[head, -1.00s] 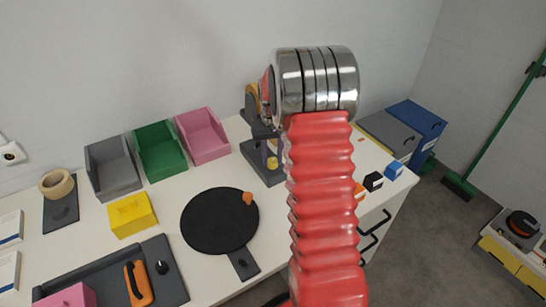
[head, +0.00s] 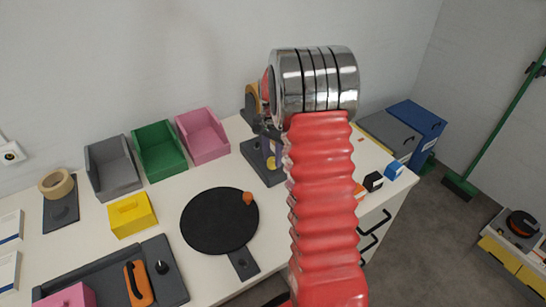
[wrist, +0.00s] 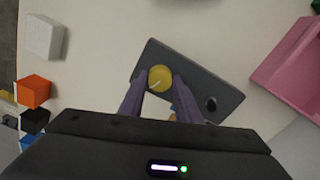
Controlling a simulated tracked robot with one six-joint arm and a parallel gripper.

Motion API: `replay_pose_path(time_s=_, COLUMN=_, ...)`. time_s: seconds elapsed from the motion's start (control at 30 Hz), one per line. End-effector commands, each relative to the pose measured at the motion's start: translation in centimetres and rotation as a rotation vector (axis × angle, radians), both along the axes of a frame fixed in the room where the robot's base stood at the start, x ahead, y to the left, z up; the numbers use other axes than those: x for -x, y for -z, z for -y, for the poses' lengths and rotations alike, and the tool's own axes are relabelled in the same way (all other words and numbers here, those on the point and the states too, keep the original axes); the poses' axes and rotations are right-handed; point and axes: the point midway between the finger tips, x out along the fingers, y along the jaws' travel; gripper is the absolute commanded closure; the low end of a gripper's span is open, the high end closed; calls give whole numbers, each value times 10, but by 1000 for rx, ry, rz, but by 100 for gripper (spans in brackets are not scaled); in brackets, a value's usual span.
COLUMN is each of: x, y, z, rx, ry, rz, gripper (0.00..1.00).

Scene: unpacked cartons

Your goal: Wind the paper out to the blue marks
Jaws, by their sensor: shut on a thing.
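A yellow round knob (wrist: 157,75) with a pale line on its face sits on a dark grey base plate (wrist: 205,86) in the wrist view. My gripper (wrist: 160,84) has purple fingers, one on each side of the knob, and is shut on it. In the head view the dark stand's base (head: 252,160) is on the table behind my red arm, with a tan roll (head: 251,98) near its top. My arm hides much of the stand. I cannot make out the paper strip or any blue marks.
Pink (head: 203,136), green (head: 160,152) and grey (head: 111,168) bins stand along the wall. A black round pan-like plate (head: 215,222) lies in front. Small orange, black and blue blocks (head: 394,170) are right of my arm, near the table edge.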

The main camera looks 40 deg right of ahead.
Motion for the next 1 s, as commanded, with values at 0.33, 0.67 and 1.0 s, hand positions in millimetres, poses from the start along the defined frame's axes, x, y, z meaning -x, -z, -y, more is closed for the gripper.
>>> replay_pose_path(time_s=0.33, x=-1, y=-1, z=0, rx=2, ry=98, rz=5, gripper=92)
replay_pose_path(time_s=0.67, x=-1, y=-1, z=0, rx=2, ry=101, rz=5, gripper=92)
replay_pose_path(time_s=1.0, x=-1, y=-1, z=0, rx=0, ry=101, rz=2, gripper=51)
